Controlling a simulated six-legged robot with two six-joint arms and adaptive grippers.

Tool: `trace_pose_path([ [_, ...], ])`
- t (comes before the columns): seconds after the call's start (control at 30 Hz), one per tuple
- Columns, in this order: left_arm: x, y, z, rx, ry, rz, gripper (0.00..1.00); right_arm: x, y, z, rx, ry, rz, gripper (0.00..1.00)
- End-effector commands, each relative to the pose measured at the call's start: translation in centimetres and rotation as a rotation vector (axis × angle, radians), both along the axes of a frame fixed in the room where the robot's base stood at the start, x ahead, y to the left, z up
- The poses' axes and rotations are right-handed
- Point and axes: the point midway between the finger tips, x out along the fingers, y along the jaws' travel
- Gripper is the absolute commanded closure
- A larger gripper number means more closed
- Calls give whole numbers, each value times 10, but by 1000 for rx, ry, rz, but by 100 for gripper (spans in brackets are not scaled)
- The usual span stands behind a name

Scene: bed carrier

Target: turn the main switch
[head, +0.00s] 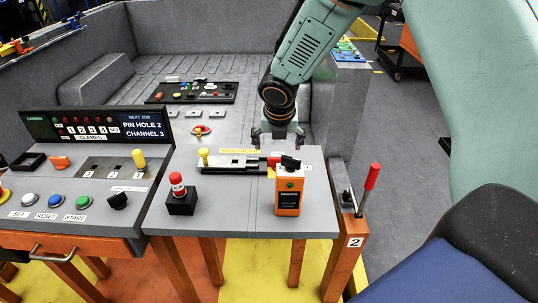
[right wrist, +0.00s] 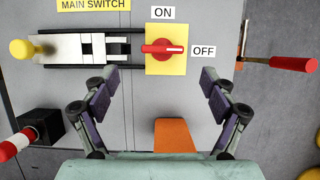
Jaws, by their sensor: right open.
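The main switch is a red rotary knob (right wrist: 163,49) on a yellow plate (right wrist: 161,68) in the right wrist view. Its bar lies sideways, level with the OFF label (right wrist: 204,51); the ON label (right wrist: 163,12) is above the plate. In the head view the red knob (head: 274,161) shows only partly, behind an orange box. My right gripper (head: 277,138) is above the panel, pointing down. In the right wrist view its fingers (right wrist: 160,86) are spread and empty, on the near side of the knob and apart from it. My left gripper is not in view.
A slide latch (right wrist: 92,49) with a yellow knob adjoins the plate on the left. The orange box (head: 289,195) stands close in front of the switch. A red-and-white post (head: 178,186) is front left; a red-handled lever (head: 371,178) stands beyond the right edge.

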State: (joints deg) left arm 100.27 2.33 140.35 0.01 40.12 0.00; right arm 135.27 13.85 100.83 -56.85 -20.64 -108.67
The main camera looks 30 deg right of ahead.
Motion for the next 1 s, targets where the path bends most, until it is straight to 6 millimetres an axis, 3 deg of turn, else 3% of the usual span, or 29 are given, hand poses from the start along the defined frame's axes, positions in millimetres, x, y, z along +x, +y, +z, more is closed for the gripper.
trace_pose_path([
  [0.6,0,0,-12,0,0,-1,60,21,-19,-68,1,2,-8,15],
  [1.0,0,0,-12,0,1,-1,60,25,-19,-73,1,1,-4,18],
])
